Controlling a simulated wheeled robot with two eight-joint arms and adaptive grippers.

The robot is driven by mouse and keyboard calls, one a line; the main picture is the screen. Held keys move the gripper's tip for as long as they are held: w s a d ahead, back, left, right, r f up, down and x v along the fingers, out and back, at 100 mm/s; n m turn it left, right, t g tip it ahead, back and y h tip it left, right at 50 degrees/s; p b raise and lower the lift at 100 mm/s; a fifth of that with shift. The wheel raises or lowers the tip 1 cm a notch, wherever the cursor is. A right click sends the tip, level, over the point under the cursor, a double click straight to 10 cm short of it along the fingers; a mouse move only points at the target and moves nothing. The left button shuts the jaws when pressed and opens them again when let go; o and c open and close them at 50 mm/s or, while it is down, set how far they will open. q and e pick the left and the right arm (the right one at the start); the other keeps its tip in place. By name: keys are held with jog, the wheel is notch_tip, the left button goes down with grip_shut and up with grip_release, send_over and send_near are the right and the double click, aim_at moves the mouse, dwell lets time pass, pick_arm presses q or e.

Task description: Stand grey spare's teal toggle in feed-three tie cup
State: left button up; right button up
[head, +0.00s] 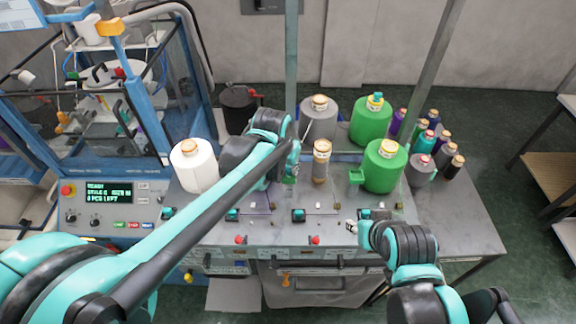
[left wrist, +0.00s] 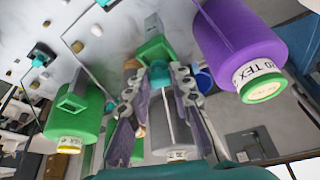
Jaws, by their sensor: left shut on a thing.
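My left gripper (left wrist: 158,90) is shut on a small teal toggle (left wrist: 158,74) in the left wrist view. A square green cup (left wrist: 155,49) is right beyond the toggle's far end; I cannot tell whether the toggle is inside it or only close to it. A large grey cone (head: 319,118) stands behind. My right gripper (head: 352,227) is low at the table's front; its fingers are too small to read.
A green cone (head: 383,166) with another square green cup (head: 356,177) stands right of my left gripper. A white cone (head: 194,165) stands left. Several small coloured cones crowd the back right. A purple cone (left wrist: 240,45) is close in the left wrist view. A thin post rises behind my left gripper.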

pick_arm(q)
jog(key=shift+f+b, duration=0.55)
jog(key=shift+f, duration=0.2)
jog(key=shift+s+f, duration=0.25)
jog(key=o, duration=0.6)
jog(key=shift+o, duration=0.7)
jog(key=shift+w+f, duration=0.1)
jog(key=shift+w, duration=0.05)
jog(key=shift+r, duration=0.3)
jog(key=v, duration=1.1)
jog(key=shift+r, duration=0.3)
